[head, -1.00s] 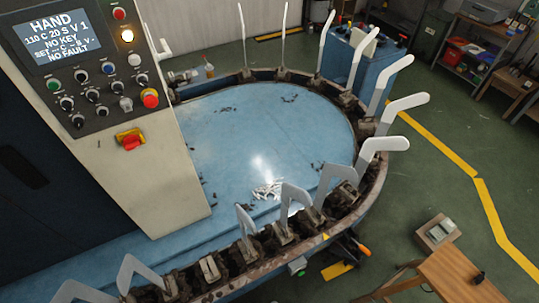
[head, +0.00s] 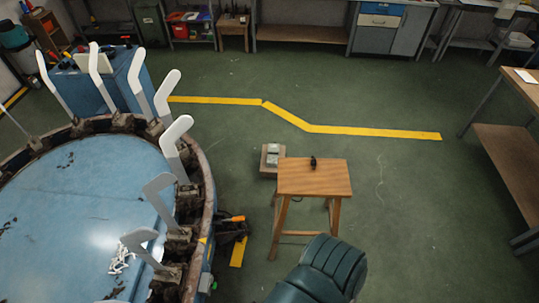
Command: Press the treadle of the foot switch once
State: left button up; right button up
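I cannot clearly make out the foot switch or its treadle. A flat yellow piece (head: 237,252) lies low by the foot of the blue-topped machine (head: 85,215). Beside it are dark parts and an orange-ended handle (head: 232,218); I cannot tell whether the yellow piece is the treadle. Neither of my grippers shows in the head view.
A small wooden stool (head: 315,177) with a small black object on top stands right of the machine. A low box with grey items (head: 271,158) sits behind it. A dark green ribbed padded shape (head: 325,268) fills the bottom centre. Green floor is open at right.

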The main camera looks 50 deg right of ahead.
aim_at(271, 158)
jog(key=z, duration=2.1)
jog(key=i+l+z, duration=0.1)
jog(key=l+z, duration=0.15)
jog(key=l, duration=0.15)
jog(key=i+l+z, duration=0.2)
jog(key=l, duration=0.15)
jog(key=l+z, duration=0.25)
jog(key=l, duration=0.15)
jog(key=i+l+z, duration=0.45)
jog(key=i+l, duration=0.25)
jog(key=i+l+z, duration=0.15)
jog(key=i+l, duration=0.25)
jog(key=i, duration=0.2)
jog(key=i+j+u, duration=0.1)
jog(key=i+u, duration=0.25)
jog(key=i, duration=0.25)
jog(key=i+u, duration=0.4)
jog(key=i, duration=0.2)
jog(key=i+l+u, duration=0.35)
jog(key=i, duration=0.2)
jog(key=i+j+u, duration=0.15)
jog(key=i+u, duration=0.85)
jog(key=i+l+u, duration=0.2)
jog(key=u, duration=0.25)
jog(key=i+l+u, duration=0.5)
jog(key=j, duration=0.1)
